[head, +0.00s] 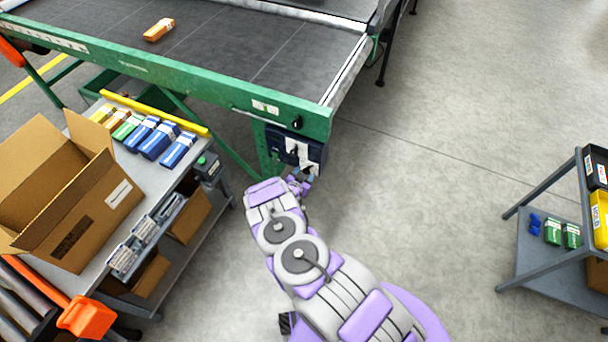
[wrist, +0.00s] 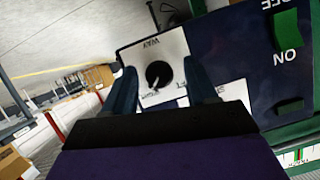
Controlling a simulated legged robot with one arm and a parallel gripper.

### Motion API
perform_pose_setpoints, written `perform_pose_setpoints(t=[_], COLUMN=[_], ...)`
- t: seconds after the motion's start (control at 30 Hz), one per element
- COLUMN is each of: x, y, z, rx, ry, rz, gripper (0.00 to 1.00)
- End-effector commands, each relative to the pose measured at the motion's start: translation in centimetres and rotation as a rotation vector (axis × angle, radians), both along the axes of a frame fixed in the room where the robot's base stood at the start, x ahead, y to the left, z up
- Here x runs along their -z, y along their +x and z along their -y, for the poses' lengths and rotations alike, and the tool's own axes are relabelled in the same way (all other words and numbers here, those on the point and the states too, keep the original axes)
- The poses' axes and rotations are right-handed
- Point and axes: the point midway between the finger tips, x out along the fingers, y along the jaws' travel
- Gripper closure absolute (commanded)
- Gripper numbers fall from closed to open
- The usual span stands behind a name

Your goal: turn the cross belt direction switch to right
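A dark blue control box (head: 284,146) with white label plates hangs under the green end frame of the conveyor. In the wrist view a round black knob (wrist: 159,75) with a white pointer mark sits on a white plate (wrist: 150,49); the picture is upside down and its small lettering is too blurred to read, so I cannot confirm it is the cross belt direction switch. My gripper (wrist: 165,82) is open, with one finger on each side of this knob and visible gaps to it. In the head view my gripper (head: 299,184) is at the box's lower edge.
A green ON/OFF switch (wrist: 288,33) and part of another black control (wrist: 163,8) are on the box near the knob. A black knob (head: 297,122) sits on the green frame above. A packing bench (head: 215,168) stands left; a cart (head: 545,262) stands right. Floor between is clear.

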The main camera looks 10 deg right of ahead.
Motion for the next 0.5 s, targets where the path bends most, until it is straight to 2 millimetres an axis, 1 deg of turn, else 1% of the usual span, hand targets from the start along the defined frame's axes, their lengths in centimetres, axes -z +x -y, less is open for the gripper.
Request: perform_pose_setpoints(t=[0.27, 0.37, 0.5], x=[0.0, -0.3, -1.0], y=[-0.1, -0.5, -1.7], z=[0.0, -0.3, -1.2], rx=[0.001, 0.001, 0.001], ry=[0.000, 0.001, 0.003], rz=[0.000, -0.002, -0.002], gripper=[0.42, 0.42, 0.42])
